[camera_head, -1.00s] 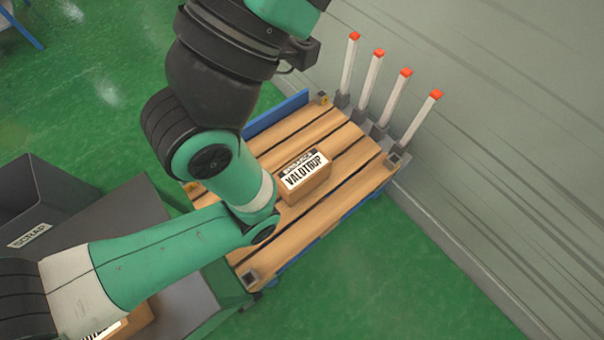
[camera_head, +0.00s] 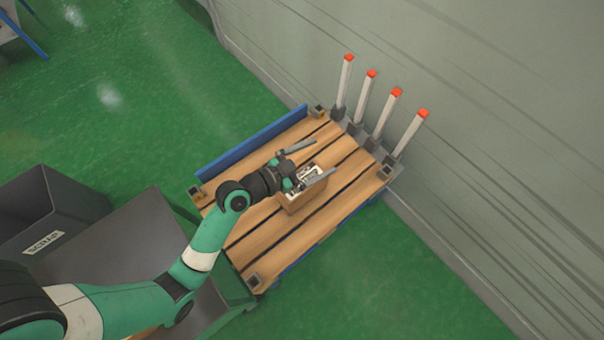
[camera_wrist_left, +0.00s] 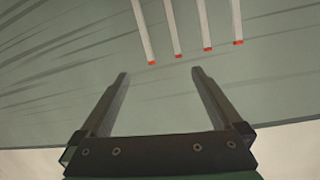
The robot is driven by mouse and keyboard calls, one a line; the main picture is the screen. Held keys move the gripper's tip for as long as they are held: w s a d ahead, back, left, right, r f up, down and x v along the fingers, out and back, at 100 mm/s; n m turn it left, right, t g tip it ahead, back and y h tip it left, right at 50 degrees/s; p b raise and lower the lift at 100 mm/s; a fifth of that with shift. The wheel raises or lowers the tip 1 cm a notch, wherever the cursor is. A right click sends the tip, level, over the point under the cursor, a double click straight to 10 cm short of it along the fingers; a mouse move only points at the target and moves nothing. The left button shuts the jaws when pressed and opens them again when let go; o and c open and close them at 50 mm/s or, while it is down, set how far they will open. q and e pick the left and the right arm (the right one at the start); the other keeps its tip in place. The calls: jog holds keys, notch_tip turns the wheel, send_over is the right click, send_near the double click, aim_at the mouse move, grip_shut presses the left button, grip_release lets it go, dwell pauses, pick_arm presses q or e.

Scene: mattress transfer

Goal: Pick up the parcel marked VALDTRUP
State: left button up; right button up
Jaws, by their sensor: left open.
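The brown parcel (camera_head: 305,201) sits on the wooden pallet (camera_head: 250,243), near its middle. Its top label is partly covered by my left gripper, and the marking is not readable now; the earlier frame shows VALDTRUP on it. My left gripper (camera_head: 324,157) is open and empty over the parcel in the head view, its fingers apart. How high it is above the parcel I cannot tell. In the left wrist view the open fingers (camera_wrist_left: 160,73) have only wall and posts beyond them; the parcel is not seen there. My right gripper is not in view.
Several white posts with red tips (camera_head: 382,113) stand along the pallet's far right edge, near the grey wall (camera_head: 480,130). A blue board (camera_head: 250,142) edges the far left side. A dark SCRAP bin (camera_head: 45,212) and grey surface (camera_head: 135,232) are at left. Green floor is clear at lower right.

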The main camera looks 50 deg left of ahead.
aim_at(309, 177)
pick_arm(q)
jog(key=s+f+n+g, duration=0.1)
jog(key=s+f, duration=0.2)
jog(key=s+a+f+n+g+y+p, duration=0.1)
jog(key=s+f, duration=0.2)
jog(key=s, duration=0.1)
jog(key=s+a+f+n+g+p, duration=0.1)
jog(key=s+f, duration=0.2)
jog(key=shift+s+f+y, duration=0.1)
jog(key=shift+s+y, duration=0.2)
jog(key=shift+s, duration=0.05)
jog(key=shift+w+a, duration=0.1)
jog(key=shift+a, duration=0.15)
jog(key=shift+w+f, duration=0.15)
jog(key=shift+w, duration=0.15)
jog(key=b+x, duration=0.3)
jog(key=x, duration=0.2)
jog(key=shift+w+f, duration=0.2)
jog(key=shift+w, duration=0.3)
jog(key=shift+w+f+b, duration=0.25)
jog(key=shift+f+b, duration=0.05)
jog(key=shift+b, duration=0.1)
jog(key=b+x, duration=0.2)
jog(key=x, duration=0.2)
jog(key=shift+b, duration=0.3)
jog(key=shift+w, duration=0.3)
jog(key=shift+s, duration=0.1)
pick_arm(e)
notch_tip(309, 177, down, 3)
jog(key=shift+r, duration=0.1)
